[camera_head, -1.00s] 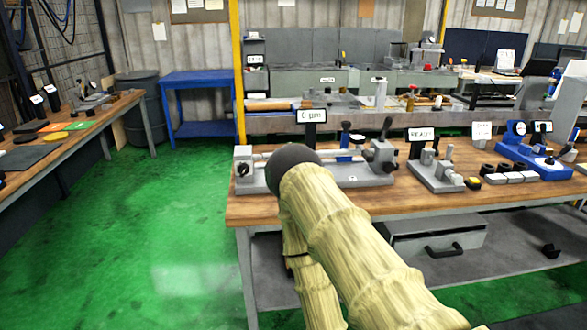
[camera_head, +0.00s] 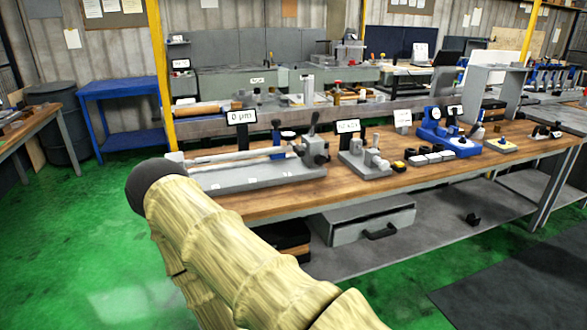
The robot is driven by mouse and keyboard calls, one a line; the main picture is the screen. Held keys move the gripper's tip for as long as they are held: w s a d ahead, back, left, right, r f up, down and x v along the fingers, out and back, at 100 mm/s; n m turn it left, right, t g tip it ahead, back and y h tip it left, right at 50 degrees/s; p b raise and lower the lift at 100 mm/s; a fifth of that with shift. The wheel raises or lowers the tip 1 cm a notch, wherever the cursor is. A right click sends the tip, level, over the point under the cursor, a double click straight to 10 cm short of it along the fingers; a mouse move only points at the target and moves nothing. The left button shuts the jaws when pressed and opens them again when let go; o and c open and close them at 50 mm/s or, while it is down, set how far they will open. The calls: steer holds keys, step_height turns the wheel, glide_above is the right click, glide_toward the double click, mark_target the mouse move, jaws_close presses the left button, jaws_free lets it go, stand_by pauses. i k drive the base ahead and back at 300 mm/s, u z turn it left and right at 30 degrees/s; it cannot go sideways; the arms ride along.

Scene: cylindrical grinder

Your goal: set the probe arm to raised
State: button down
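A long grey bench fixture (camera_head: 255,178) with a pale bar (camera_head: 235,157) and a lever-topped block (camera_head: 313,150) stands on the wooden bench. A sign reading 0 µm (camera_head: 241,117) stands behind it. My arm, in a tan sleeve with a dark rounded end, crosses the lower left in front of the bench. My gripper's fingers do not show.
The wooden bench (camera_head: 440,180) has a grey drawer (camera_head: 366,220) below. A blue device (camera_head: 450,140) and several small blocks stand further right on it. A blue table (camera_head: 118,105) and a dark barrel (camera_head: 60,125) stand at the back left. Green floor (camera_head: 80,240) is open at left.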

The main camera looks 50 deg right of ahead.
mark_target(288, 136)
steer(key=k, duration=0.55)
steer(key=z, duration=1)
steer(key=i, duration=0.3)
